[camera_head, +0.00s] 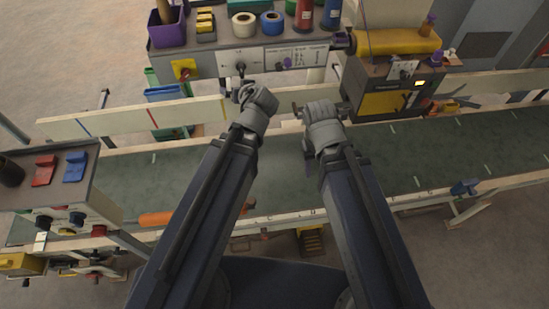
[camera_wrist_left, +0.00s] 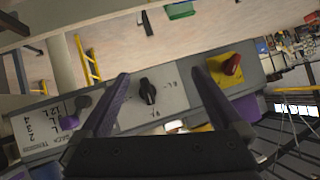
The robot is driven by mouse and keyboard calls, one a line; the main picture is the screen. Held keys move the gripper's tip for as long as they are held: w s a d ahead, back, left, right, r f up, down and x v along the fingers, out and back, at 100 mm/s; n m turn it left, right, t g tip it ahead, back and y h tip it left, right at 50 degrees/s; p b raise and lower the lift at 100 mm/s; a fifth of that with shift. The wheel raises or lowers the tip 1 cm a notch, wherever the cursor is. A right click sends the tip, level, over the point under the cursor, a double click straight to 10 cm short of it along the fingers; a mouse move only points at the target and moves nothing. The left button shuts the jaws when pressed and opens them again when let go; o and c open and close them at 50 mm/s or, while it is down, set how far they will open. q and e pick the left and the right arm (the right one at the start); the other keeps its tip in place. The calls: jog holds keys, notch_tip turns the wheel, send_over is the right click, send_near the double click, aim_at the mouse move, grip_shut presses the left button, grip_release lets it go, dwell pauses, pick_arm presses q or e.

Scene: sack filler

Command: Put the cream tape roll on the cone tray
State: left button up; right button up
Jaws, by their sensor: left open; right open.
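The cream tape roll (camera_head: 244,24) lies flat on top of the grey console (camera_head: 220,48) at the back, just left of a blue tape roll (camera_head: 271,22). I cannot tell for sure which surface is the cone tray. My left gripper (camera_head: 241,90) is in front of the console, below the cream roll and apart from it. In the left wrist view its two dark fingers (camera_wrist_left: 163,88) are spread and empty, with a black knob (camera_wrist_left: 148,91) on the console face showing between them. My right gripper (camera_head: 301,110) is open and empty over the conveyor's far side.
A purple bin (camera_head: 167,30), yellow blocks (camera_head: 205,24) and red containers (camera_head: 304,15) share the console top. A yellow-topped machine (camera_head: 397,42) stands at right. A box with switches (camera_head: 55,182) is at left. The green conveyor (camera_head: 420,160) is mostly clear.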

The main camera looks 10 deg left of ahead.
pick_arm(q)
jog(key=s+d+f+m+g+h, duration=0.2)
jog(key=s+d+f+g, duration=0.3)
jog(key=s, duration=0.4)
jog(key=s+d+f+m+g+h, duration=0.3)
jog(key=s+d+f+m+g, duration=0.1)
jog(key=s+d, duration=0.4)
jog(key=shift+s+d+f+m+g, duration=0.2)
jog(key=shift+s+f+m+g, duration=0.2)
jog(key=shift+s+f+m, duration=0.15)
jog(key=shift+w, duration=0.1)
notch_tip(320, 180, down, 2)
jog(key=shift+f+b, duration=0.2)
jog(key=shift+b, duration=1.05)
